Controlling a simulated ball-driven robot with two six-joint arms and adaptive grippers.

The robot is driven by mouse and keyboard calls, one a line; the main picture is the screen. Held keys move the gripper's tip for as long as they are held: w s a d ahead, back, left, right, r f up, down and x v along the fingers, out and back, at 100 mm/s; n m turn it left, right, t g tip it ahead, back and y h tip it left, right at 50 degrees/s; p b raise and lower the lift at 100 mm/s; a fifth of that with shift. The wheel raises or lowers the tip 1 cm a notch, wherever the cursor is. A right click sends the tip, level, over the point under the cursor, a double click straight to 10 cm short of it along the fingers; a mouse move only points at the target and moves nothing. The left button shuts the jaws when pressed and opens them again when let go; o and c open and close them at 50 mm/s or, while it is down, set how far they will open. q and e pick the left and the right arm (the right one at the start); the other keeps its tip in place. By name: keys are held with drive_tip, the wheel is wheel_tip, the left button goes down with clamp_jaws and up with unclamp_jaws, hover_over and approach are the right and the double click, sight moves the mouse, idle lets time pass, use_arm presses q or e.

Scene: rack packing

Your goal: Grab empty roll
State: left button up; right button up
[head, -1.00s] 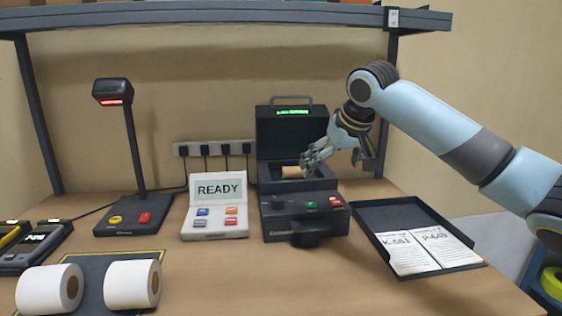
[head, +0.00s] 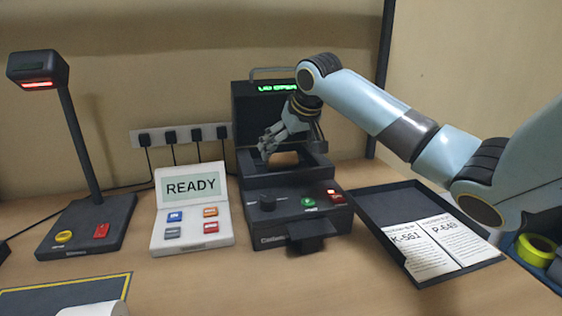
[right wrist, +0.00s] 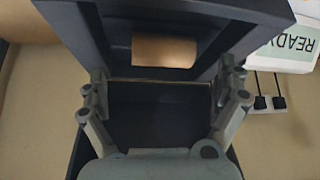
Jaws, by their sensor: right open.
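The empty roll (head: 284,158), a brown cardboard tube, lies inside the open bay of the dark label printer (head: 286,211). The printer's lid (head: 243,110) stands up behind the bay, with a lit green display. In the right wrist view the roll (right wrist: 165,51) lies beyond the fingertips, roughly centred between the two fingers and not between the pads. My right gripper (head: 268,148) is open and empty above the bay, and it hides part of the roll in the head view. My left gripper is not in view.
A READY panel (head: 192,186) and a scanner stand (head: 85,228) are left of the printer. A black tray (head: 380,192) with paper sheets lies to its right. A white roll (head: 95,309) shows at the bottom edge. Bare table lies in front.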

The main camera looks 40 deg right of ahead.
sight(282, 154)
drive_tip(key=x, duration=0.4)
drive_tip(key=shift+w+f, duration=0.2)
drive_tip(key=shift+w, duration=0.25)
drive_tip(key=c, duration=0.9)
